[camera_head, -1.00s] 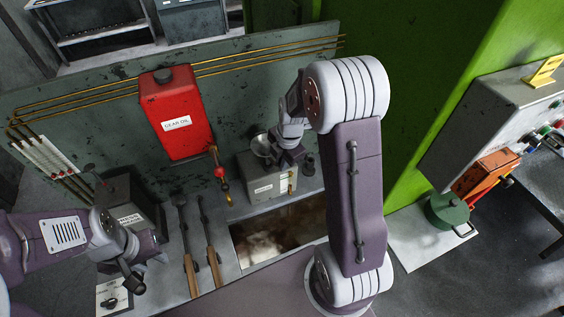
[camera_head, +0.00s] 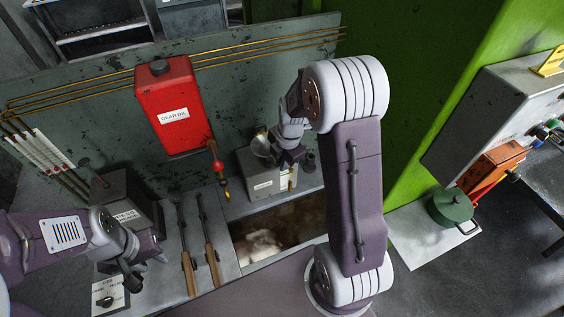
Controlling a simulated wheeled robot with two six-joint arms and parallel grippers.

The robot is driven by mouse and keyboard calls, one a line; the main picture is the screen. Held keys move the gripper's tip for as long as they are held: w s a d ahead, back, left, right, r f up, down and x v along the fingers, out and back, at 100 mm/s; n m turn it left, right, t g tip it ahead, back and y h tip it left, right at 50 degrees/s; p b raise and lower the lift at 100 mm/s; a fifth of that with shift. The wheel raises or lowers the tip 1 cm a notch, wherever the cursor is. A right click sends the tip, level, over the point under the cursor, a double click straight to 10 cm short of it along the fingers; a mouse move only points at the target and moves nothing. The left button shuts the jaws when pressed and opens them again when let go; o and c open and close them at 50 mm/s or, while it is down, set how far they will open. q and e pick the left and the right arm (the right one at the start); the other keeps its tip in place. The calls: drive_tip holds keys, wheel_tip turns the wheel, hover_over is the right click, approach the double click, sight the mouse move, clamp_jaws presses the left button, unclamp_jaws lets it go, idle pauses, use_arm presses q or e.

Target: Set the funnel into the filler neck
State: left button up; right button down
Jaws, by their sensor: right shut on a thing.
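The metal funnel (camera_head: 261,146) is at my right gripper (camera_head: 272,149), just above the left part of the grey box (camera_head: 263,186) with a white label. My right gripper is shut on the funnel, though its fingertips are small and partly hidden by its own wrist. The funnel looks tilted, its mouth turned toward the upper left. The filler neck is not visible; the funnel and my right wrist cover part of the box's top. My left gripper (camera_head: 132,282) hangs empty at the lower left, far from the funnel; its finger gap is unclear.
A red gear oil tank (camera_head: 172,105) hangs on the panel, its tap (camera_head: 221,180) left of the grey box. Two wooden-handled tools (camera_head: 200,245) lie on the bench. An open pit (camera_head: 275,237) lies in front of the box. A green pot (camera_head: 452,207) stands at right.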

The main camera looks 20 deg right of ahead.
drive_tip(key=shift+f+b, duration=0.8)
drive_tip(key=shift+f, duration=0.15)
drive_tip(key=c, duration=1.5)
unclamp_jaws()
drive_tip(key=shift+o, duration=0.2)
drive_tip(key=shift+r, duration=0.1)
drive_tip(key=shift+r, duration=0.35)
wheel_tip(320, 180, up, 8)
drive_tip(key=s+b, duration=0.1)
drive_tip(key=shift+s+d+b, duration=0.2)
drive_tip(key=shift+s+b, duration=0.1)
